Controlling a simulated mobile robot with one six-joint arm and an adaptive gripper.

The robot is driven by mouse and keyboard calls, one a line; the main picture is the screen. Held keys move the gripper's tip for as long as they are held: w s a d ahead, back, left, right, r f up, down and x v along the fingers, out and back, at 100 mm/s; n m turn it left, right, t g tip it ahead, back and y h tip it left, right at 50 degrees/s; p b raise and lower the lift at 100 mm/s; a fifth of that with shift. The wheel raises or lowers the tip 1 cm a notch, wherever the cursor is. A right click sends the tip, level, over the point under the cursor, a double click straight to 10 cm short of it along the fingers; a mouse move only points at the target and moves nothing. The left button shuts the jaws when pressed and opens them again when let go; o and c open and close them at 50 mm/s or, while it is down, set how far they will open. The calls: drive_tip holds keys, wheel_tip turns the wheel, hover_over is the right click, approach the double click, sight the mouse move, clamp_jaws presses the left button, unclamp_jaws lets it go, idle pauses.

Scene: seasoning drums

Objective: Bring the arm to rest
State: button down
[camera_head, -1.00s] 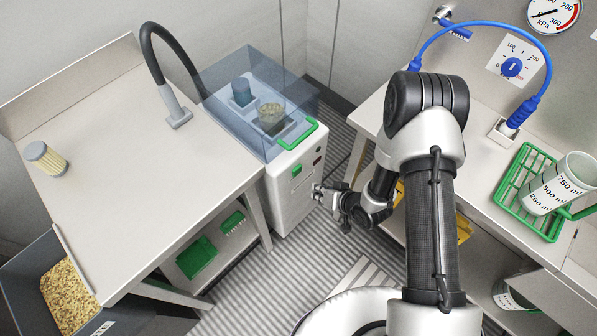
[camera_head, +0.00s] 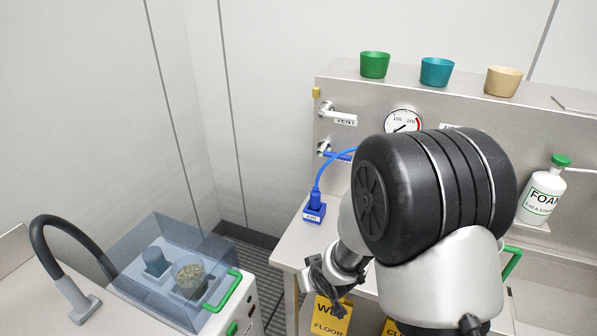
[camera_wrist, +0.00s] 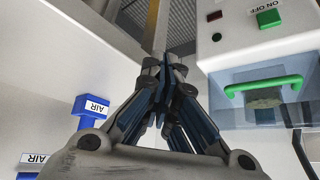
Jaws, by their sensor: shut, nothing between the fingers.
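My gripper (camera_head: 328,284) is at the left end of the right-hand bench, at its front edge in the head view. In the wrist view its two fingers (camera_wrist: 163,66) meet at the tips, shut with nothing between them. My arm's large dark joint and white link fill the lower right of the head view and hide part of the bench. The gripper is apart from the white machine with the clear blue cover (camera_head: 165,262), which stands to its left.
The green handle (camera_head: 224,290) of the cover faces the bench; a bowl of pale pieces (camera_head: 190,277) sits inside. A blue hose (camera_head: 319,187) rises from a blue AIR block (camera_head: 314,211). Yellow floor signs (camera_head: 330,312) stand below. Green, teal and beige cups line the back shelf.

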drive_tip(key=s+d+r+m+h, duration=0.1)
drive_tip(key=s+d+r+h, duration=0.1)
drive_tip(key=s+d+r, duration=0.5)
drive_tip(key=s+d+r+m+h, duration=0.15)
drive_tip(key=d+r, duration=0.25)
drive_tip(key=r, duration=0.7)
drive_tip(key=s+r+g, duration=0.1)
drive_tip(key=s+r, duration=0.1)
drive_tip(key=s, duration=0.7)
drive_tip(key=s+d+r+m, duration=0.1)
drive_tip(key=s+r, duration=0.2)
drive_tip(key=s, duration=0.6)
drive_tip(key=shift+s+d+r+g+y, duration=0.25)
drive_tip(key=shift+s+r+g+y, duration=0.1)
drive_tip(key=shift+s+g, duration=0.05)
drive_tip(key=shift+m, duration=0.25)
